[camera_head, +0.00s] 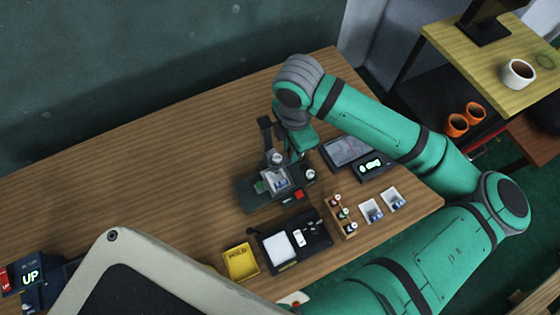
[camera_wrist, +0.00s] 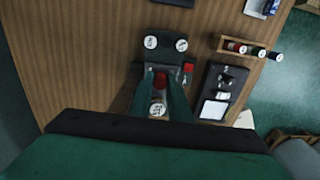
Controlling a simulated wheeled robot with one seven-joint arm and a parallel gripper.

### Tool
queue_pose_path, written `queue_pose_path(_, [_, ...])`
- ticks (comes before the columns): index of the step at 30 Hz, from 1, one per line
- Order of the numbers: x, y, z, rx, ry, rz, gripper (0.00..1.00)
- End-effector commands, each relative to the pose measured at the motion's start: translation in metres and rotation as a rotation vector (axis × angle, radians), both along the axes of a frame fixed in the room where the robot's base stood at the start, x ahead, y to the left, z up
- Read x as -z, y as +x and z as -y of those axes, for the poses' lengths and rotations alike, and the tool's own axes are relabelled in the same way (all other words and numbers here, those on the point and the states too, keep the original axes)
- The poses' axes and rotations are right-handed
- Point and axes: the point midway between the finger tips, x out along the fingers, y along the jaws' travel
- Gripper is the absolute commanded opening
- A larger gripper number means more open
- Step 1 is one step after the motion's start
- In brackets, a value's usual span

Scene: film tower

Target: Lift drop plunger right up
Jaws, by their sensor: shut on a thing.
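The film tower (camera_head: 265,192) stands on the wooden table, a dark device with an upright post, a clear block and a red button. My gripper (camera_wrist: 164,88) is over it in the wrist view, its two green fingers closed around a small red-topped piece (camera_wrist: 160,78) that I take to be the drop plunger. A round white labelled cap (camera_wrist: 157,109) shows between the fingers, nearer the palm. Two white labelled caps (camera_wrist: 151,42) sit on the device beyond the fingers. In the head view my wrist hides the fingertips, and the plunger's height cannot be told.
A yellow tray (camera_head: 241,262) and a black tray with a white pad (camera_head: 279,248) lie in front. A spool rack (camera_head: 341,217) and two small white trays (camera_head: 372,211) stand right. A dark screen panel (camera_head: 348,152) lies behind.

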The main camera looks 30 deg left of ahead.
Motion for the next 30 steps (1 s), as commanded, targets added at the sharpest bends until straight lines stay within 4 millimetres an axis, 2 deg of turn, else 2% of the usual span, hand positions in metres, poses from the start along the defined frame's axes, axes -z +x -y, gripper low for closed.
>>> queue_pose_path(30, [-0.052, 0.0, -0.001, -0.001, 0.002, 0.002, 0.01])
